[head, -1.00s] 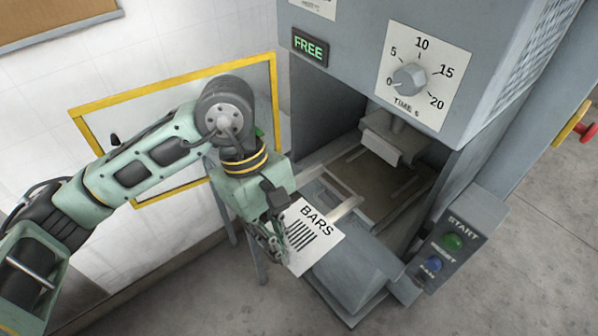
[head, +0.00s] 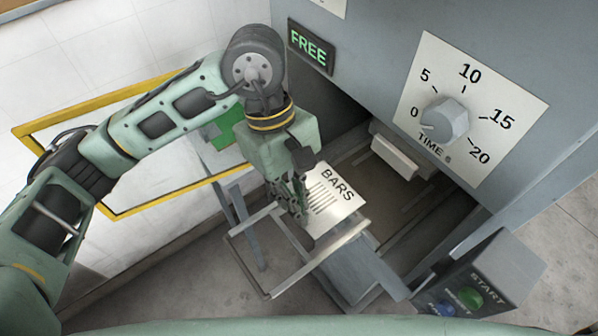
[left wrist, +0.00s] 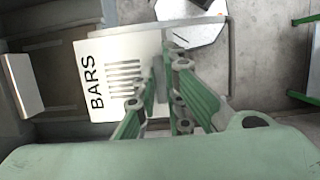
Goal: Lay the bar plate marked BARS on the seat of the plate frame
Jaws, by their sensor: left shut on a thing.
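The bar plate (head: 335,190) is a white square marked BARS with several black stripes. It also shows in the left wrist view (left wrist: 105,95), flat in front of the fingers. My left gripper (head: 299,205) is shut on the plate's near left edge; its fingers also show in the left wrist view (left wrist: 158,95). The plate frame (head: 265,292) is an open grey metal rectangle in front of the machine, partly below the plate and gripper. The plate hides part of it. I cannot tell whether the plate touches the seat. My right gripper is not in view.
The grey machine has a lit FREE sign (head: 311,47), a time dial (head: 445,118) and an open chamber with a pale block (head: 395,157) inside. The START button box (head: 490,270) stands at right. A yellow-edged panel (head: 150,205) stands behind my left arm.

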